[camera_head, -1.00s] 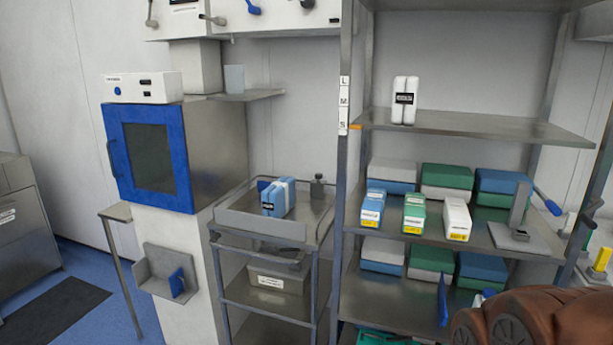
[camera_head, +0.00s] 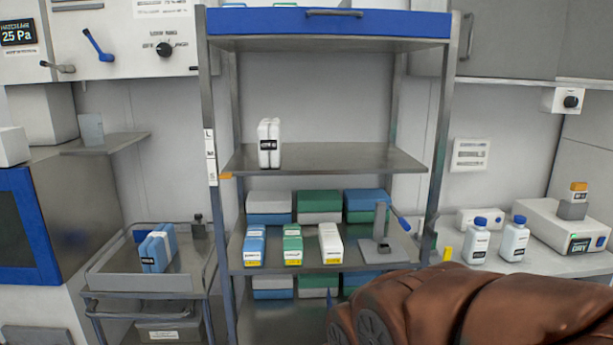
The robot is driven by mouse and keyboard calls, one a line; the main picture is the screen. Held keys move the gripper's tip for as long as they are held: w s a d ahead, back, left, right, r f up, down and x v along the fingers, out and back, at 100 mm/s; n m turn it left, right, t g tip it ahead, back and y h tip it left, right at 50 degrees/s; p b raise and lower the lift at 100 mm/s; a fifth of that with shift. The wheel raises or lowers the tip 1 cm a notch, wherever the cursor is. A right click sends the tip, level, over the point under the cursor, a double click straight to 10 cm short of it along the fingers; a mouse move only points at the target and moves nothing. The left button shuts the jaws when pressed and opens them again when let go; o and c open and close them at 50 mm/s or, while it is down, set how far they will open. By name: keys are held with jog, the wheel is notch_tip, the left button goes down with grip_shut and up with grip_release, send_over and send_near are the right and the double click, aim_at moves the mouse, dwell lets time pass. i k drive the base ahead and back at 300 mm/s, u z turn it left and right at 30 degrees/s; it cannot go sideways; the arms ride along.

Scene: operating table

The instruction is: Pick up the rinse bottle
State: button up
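Two white bottles with blue caps stand upright on the counter at the right, a left one (camera_head: 477,242) and a right one (camera_head: 514,239). Both carry labels too small to read, so I cannot tell which is the rinse bottle. A white twin-bodied container with a dark label (camera_head: 269,143) stands on the upper shelf of the rack. A brown part of my arm fills the bottom right, in front of the counter's near part. My gripper is not in view.
The metal rack (camera_head: 441,130) holds several boxes and a lever device (camera_head: 381,240). A trolley (camera_head: 110,275) with a blue-and-white pack stands at the left. A white DRY unit (camera_head: 555,228) sits right of the bottles; a small yellow item (camera_head: 447,253) is left of them.

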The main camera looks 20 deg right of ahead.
aim_at(476, 239)
jog(key=u, duration=0.5)
jog(key=i, duration=1.15)
jog(key=z, duration=2.15)
